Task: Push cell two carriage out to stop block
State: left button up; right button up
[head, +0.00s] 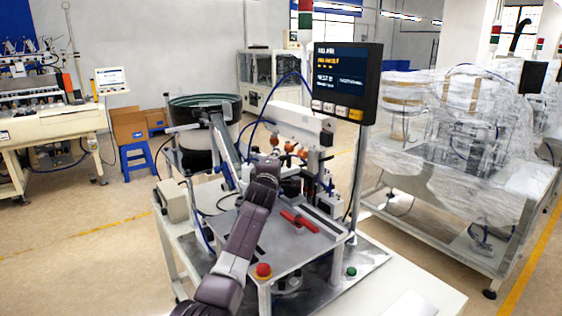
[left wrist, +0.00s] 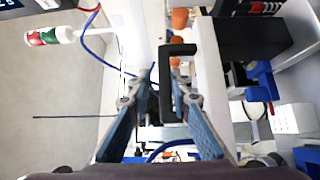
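My left arm reaches up across the work table in the head view, and its gripper (head: 268,160) is at the machinery at the back of the table. In the left wrist view the two blue-grey fingers of the left gripper (left wrist: 160,100) are spread apart. A black bracket-shaped handle (left wrist: 178,50) stands between and beyond the fingertips, closer to the right finger; I cannot tell whether they touch. It sits beside a pale block (left wrist: 210,75). I cannot tell for sure which parts are the cell two carriage and the stop block. My right gripper is not in view.
A red part (head: 299,222) lies on the metal table plate (head: 275,240). A red button (head: 263,270) and a green button (head: 351,272) are at the front. A dark bowl feeder (head: 205,101) stands behind left, a screen (head: 347,75) above right. Blue hoses hang near the gripper.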

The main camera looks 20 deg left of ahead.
pick_arm(q)
jog(key=shift+w+a+f, duration=0.15)
jog(key=shift+a, duration=0.05)
jog(key=shift+d+f, duration=0.1)
jog(key=shift+d, duration=0.1)
jog(key=shift+s+d+f, duration=0.1)
jog(key=shift+s, duration=0.45)
jog(key=v, duration=1.1)
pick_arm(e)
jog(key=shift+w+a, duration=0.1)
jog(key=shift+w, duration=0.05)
